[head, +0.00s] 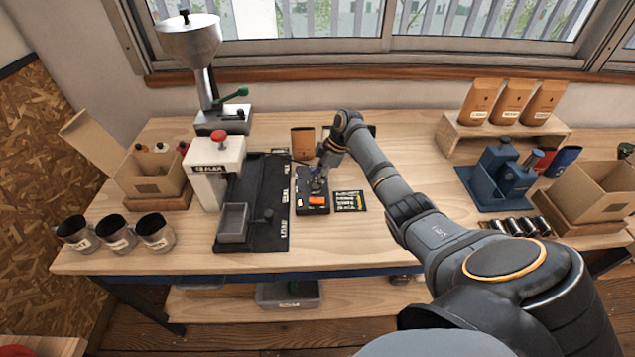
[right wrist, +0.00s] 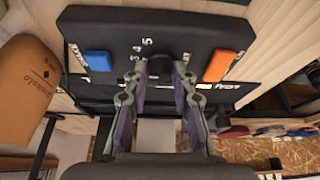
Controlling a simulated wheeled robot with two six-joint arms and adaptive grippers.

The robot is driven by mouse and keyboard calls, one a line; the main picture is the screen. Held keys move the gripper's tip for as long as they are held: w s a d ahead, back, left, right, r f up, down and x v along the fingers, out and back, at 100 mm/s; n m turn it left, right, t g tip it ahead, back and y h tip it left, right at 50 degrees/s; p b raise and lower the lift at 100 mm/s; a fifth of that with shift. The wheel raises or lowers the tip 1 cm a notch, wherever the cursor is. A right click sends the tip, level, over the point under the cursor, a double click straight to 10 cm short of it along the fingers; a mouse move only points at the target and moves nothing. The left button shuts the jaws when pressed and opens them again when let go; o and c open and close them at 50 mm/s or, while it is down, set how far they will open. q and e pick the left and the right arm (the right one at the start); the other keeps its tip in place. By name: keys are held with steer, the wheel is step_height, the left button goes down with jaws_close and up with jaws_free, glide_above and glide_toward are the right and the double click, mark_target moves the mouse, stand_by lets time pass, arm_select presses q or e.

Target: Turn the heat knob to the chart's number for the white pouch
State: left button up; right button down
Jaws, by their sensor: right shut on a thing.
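The black control box (head: 312,204) lies on the bench, with an orange button (head: 317,201) on it. In the right wrist view the box (right wrist: 190,25) shows a blue button (right wrist: 98,61), an orange button (right wrist: 221,66) and the digits 3, 4 and 5 by the dark heat knob (right wrist: 160,68). My right gripper (head: 319,184) is over the box, its fingers (right wrist: 158,92) shut on the knob. The knob's pointer cannot be made out. The chart (head: 349,201), a dark card with yellow marks, lies right of the box, too small to read. I see no white pouch. My left gripper is out of view.
A black tray (head: 270,180) lies left of the box. A brown pouch (head: 303,143) stands behind it. A blue press (head: 503,177) and a wooden stand (head: 450,133) with orange pouches are at right.

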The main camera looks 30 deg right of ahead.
steer(key=shift+n, duration=0.4)
steer(key=c, duration=1.1)
jaws_free()
steer(key=v, duration=1.2)
steer(key=shift+w, duration=0.2)
